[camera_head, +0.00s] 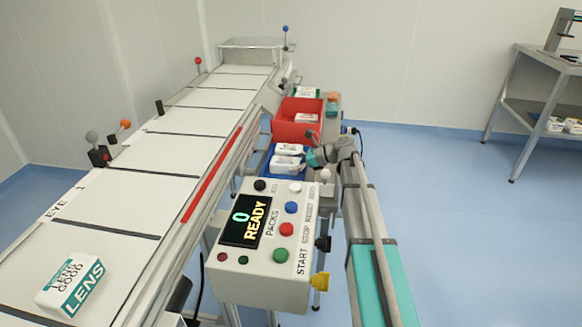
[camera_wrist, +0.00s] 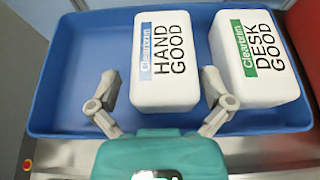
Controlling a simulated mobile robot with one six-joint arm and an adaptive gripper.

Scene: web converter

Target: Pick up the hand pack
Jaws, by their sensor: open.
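My gripper (camera_wrist: 162,88) is open, with one finger on each side of the hand pack's near end. The right finger reaches into the gap between the two packs. I cannot tell whether either finger touches a pack. In the head view my gripper (camera_head: 313,157) is at the right side of the blue bin (camera_head: 270,162), where white packs show.
A red bin (camera_head: 287,130) with a pack stands behind the blue bin. A control box (camera_head: 262,245) reading READY stands in front. The conveyor (camera_head: 115,195) runs along the left, with a LENS pack (camera_head: 72,285) on it. Open floor (camera_head: 440,220) lies to the right.

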